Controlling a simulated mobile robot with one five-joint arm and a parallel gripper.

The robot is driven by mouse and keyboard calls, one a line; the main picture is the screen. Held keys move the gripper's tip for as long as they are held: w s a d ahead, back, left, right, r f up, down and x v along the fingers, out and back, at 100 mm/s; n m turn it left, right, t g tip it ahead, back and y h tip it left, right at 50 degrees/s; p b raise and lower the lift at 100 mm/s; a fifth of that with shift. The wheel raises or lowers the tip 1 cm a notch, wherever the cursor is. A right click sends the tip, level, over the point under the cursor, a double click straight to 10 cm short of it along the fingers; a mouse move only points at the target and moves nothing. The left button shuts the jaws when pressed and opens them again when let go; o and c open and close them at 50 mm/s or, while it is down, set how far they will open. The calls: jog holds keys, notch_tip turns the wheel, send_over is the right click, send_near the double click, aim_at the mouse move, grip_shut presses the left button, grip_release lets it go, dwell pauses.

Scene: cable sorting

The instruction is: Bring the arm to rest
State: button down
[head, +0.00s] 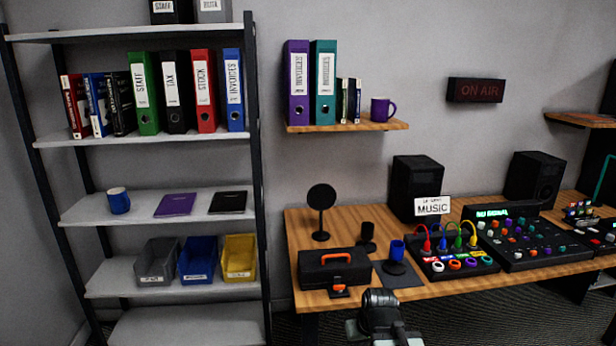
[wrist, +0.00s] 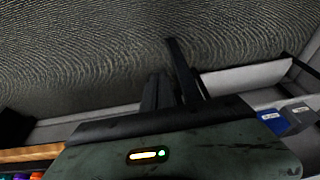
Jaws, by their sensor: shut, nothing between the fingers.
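My gripper (wrist: 168,78) shows in the wrist view as two dark fingers above the dark carpet, shut with nothing between them. Part of my arm shows at the bottom centre of the head view, in front of the desk's front edge. The gripper's fingertips are hard to make out there. The arm appears apart from the desk (head: 440,290) and from the things on it.
A shelf rack (head: 190,288) with grey, blue and yellow bins stands left. Carpet lies below my fingers.

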jog(key=s+d+f+m+g+h, duration=0.1)
jog(key=s+d+m+g, duration=0.15)
jog(key=s, duration=0.45)
notch_tip(320, 180, up, 14)
jog(key=p, duration=1.4)
jog(key=shift+a+g, duration=0.3)
jog(key=shift+g, duration=0.05)
jog(key=shift+w+n, duration=0.1)
jog(key=shift+n, duration=0.15)
